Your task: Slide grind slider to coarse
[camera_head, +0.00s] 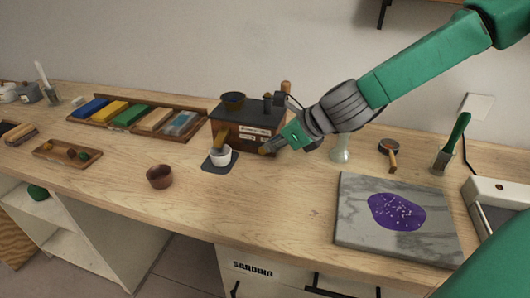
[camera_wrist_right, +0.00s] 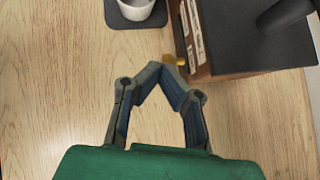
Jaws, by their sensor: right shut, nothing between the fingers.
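The coffee grinder (camera_head: 228,132) is a dark wooden box with a black top, standing at the back middle of the counter. Pale labels show on its front; the wrist view shows its black top (camera_wrist_right: 232,40) and labelled side. A small brass knob (camera_wrist_right: 181,62) sticks out low on that side. My right gripper (camera_head: 265,150) is shut and empty at the grinder's front right. In the wrist view its fingertips (camera_wrist_right: 168,70) meet just beside the brass knob; I cannot tell whether they touch it. The slider's setting is too small to read. My left gripper is not in view.
A white cup (camera_head: 220,156) on a dark mat (camera_head: 231,164) stands close in front of the grinder. A brown bowl (camera_head: 159,177) is further left. A glass vase (camera_head: 340,150) and a marble slab (camera_head: 353,226) are to the right. The counter front middle is clear.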

